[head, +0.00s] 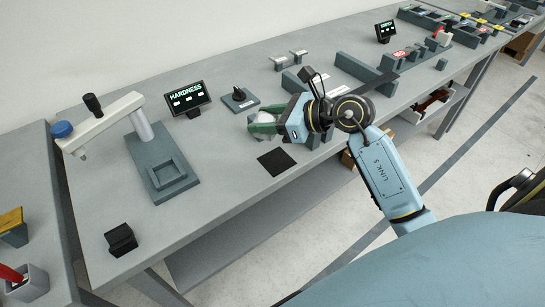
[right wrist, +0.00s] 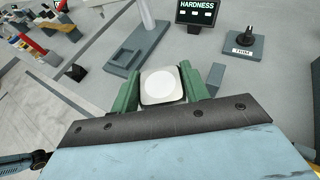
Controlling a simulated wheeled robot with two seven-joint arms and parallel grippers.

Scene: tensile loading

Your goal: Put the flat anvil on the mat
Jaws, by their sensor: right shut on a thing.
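The flat anvil (right wrist: 163,86) is a pale block with rounded corners and a white round top. My right gripper (right wrist: 164,90) is shut on it, with the green fingers on either side. In the head view the right gripper (head: 263,124) is above the table, a little behind the mat, and the anvil (head: 266,118) shows only partly between the fingers. The mat (head: 276,161) is a black square lying flat near the table's front edge, with nothing on it. My left gripper is not in view.
The hardness tester (head: 160,165) stands on the left with its arm raised. A HARDNESS display (head: 188,98) and a knob box (head: 240,99) are behind the gripper. A black block (head: 121,239) sits at the front left corner. Grey racks (head: 345,68) stand to the right.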

